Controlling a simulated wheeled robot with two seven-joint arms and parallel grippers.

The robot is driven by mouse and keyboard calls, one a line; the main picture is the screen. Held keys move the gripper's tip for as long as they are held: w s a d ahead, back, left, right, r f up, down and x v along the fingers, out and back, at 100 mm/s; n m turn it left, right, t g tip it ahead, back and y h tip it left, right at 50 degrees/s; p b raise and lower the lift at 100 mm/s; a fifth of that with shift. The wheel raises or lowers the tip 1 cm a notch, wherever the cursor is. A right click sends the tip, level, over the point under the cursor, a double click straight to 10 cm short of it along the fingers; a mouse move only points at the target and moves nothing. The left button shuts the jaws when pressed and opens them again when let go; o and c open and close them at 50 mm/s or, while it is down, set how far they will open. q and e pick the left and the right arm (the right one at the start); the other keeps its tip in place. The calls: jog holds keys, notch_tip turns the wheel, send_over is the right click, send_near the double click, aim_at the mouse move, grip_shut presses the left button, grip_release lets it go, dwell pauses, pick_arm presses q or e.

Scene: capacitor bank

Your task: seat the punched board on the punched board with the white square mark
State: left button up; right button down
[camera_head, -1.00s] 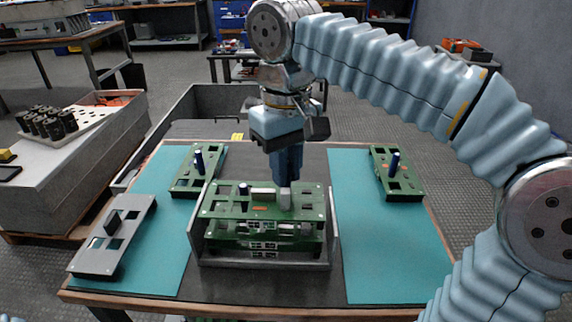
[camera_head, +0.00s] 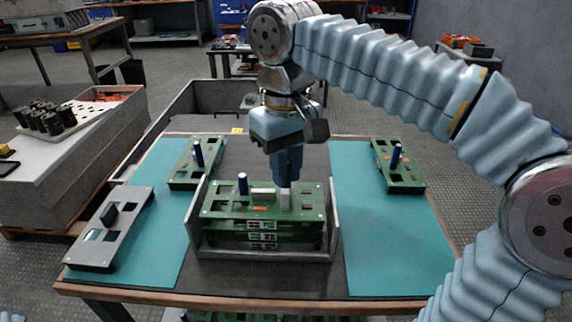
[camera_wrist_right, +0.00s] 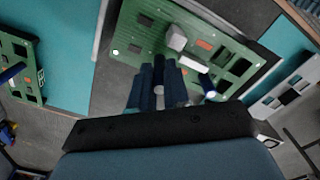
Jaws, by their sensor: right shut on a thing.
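That board lies level on top of a stack of green boards (camera_head: 262,238) in a grey open-front holder (camera_head: 262,256). It has a blue post and a pale block. It seems to rest on the stack, but a small gap cannot be ruled out. The right wrist view shows the held board (camera_wrist_right: 140,38) close under the fingers (camera_wrist_right: 160,70). I cannot make out a white square mark; the boards below are mostly covered. My left gripper is out of view.
Green boards with blue posts lie on the teal mats at left (camera_head: 190,176) and right (camera_head: 410,180). A grey punched plate (camera_head: 92,243) lies at the front left. The holder's side walls stand close beside the stack. The right mat's front is clear.

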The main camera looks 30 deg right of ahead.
jog(key=shift+f, duration=0.1)
dwell(0.7)
jog(key=c, duration=1)
grip_release()
notch_tip(320, 180, up, 12)
jog(key=p, duration=0.3)
